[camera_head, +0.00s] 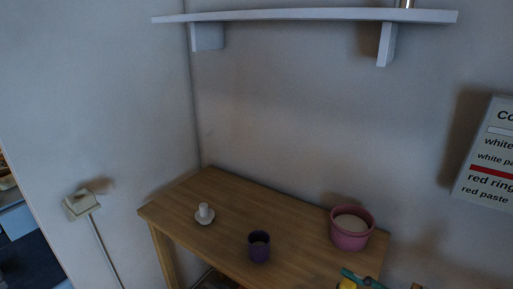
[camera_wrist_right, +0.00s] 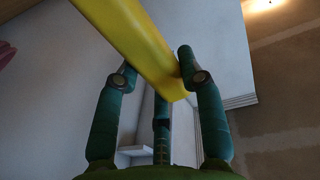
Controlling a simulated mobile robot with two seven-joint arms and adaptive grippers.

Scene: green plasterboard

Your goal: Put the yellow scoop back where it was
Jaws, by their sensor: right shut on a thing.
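The yellow scoop (camera_wrist_right: 135,40) is held in my right gripper (camera_wrist_right: 157,75), whose green fingers close around it in the right wrist view. The scoop slants from the upper left down to between the fingers. In the head view, only a bit of the scoop (camera_head: 346,285) and the gripper's teal fingers (camera_head: 362,277) show at the bottom edge, in front of the table's right part. A pink pot (camera_head: 350,239) with pale contents stands at the table's right end, just behind them. My left gripper is not in view.
The wooden table (camera_head: 215,228) stands against the walls. A white shelf (camera_head: 300,16) hangs above. A sign (camera_head: 488,170) is on the right wall.

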